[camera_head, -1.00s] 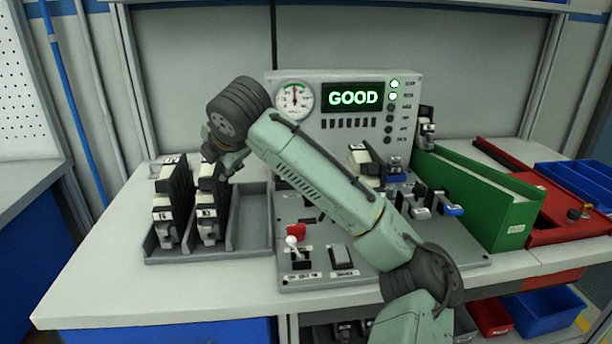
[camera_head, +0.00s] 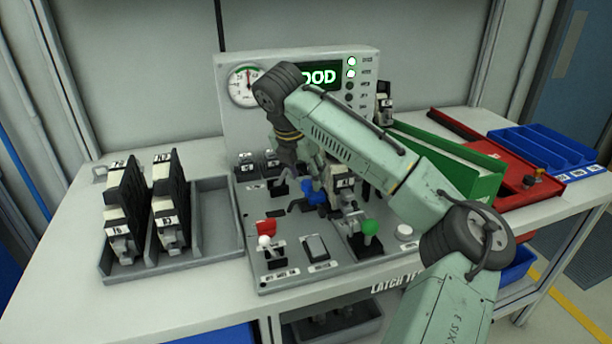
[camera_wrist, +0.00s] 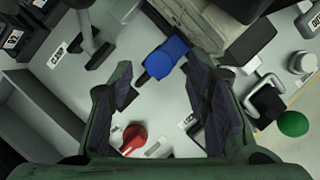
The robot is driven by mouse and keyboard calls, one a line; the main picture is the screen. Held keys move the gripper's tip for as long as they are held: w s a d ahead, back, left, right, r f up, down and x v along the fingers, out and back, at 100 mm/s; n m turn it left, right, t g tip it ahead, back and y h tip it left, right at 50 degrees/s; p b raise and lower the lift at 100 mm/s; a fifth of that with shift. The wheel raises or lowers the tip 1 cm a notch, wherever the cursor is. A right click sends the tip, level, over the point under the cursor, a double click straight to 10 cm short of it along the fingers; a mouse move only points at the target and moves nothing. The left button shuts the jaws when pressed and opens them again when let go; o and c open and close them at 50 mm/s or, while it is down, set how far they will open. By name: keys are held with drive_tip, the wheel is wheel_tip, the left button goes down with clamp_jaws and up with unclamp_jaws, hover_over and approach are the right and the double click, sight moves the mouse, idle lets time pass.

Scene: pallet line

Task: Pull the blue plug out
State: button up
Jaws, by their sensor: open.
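The blue plug (camera_head: 314,194) sits low on the front of a tester unit (camera_head: 343,182) on the grey test panel (camera_head: 245,205). In the wrist view the blue plug (camera_wrist: 165,58) lies just beyond my fingertips, roughly centred between them. My gripper (camera_wrist: 160,84) is open and empty, its two dark pads on either side of the line to the plug, apart from it. In the head view my arm reaches across the panel and partly hides the gripper and the plug's surroundings.
A red lever (camera_head: 265,228) and a green knob (camera_head: 370,228) stand near the panel's front; the red one also shows below the plug in the wrist view (camera_wrist: 133,136). A rack of black units (camera_head: 125,210) is at left.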

sight(312, 194)
drive_tip(key=shift+x, duration=1.15)
drive_tip(key=shift+c, duration=0.6)
clamp_jaws()
drive_tip(key=shift+a, duration=0.1)
